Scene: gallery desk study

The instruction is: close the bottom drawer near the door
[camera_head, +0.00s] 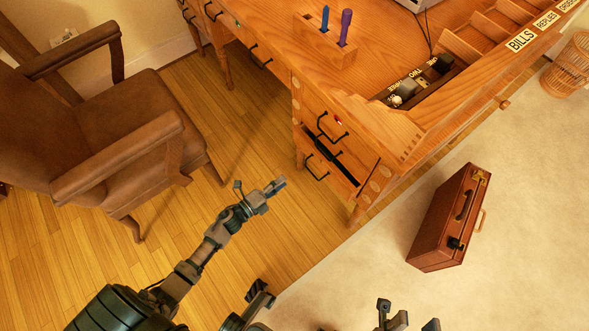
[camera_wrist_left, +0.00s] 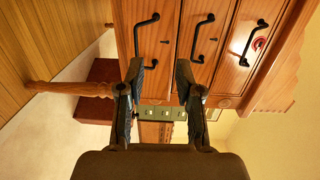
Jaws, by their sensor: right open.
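The wooden desk has a stack of drawers with black handles at its near end. The bottom drawer (camera_head: 331,172) looks pulled out a little, with a dark gap above its front. In the left wrist view, turned sideways, the bottom drawer (camera_wrist_left: 158,48) is the leftmost front. My left gripper (camera_head: 281,184) is open and empty, to the left of and below the drawer in the head view, apart from it. Its two fingers (camera_wrist_left: 159,72) stand apart before the drawer front. My right gripper (camera_head: 415,322) is open at the bottom edge, partly cut off. No door is visible.
A brown leather armchair (camera_head: 125,135) stands at left. A red-brown briefcase (camera_head: 450,220) stands on the pale carpet right of the desk. A wicker basket (camera_head: 570,68) is at the far right. Wooden floor (camera_head: 235,235) is clear around my left gripper.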

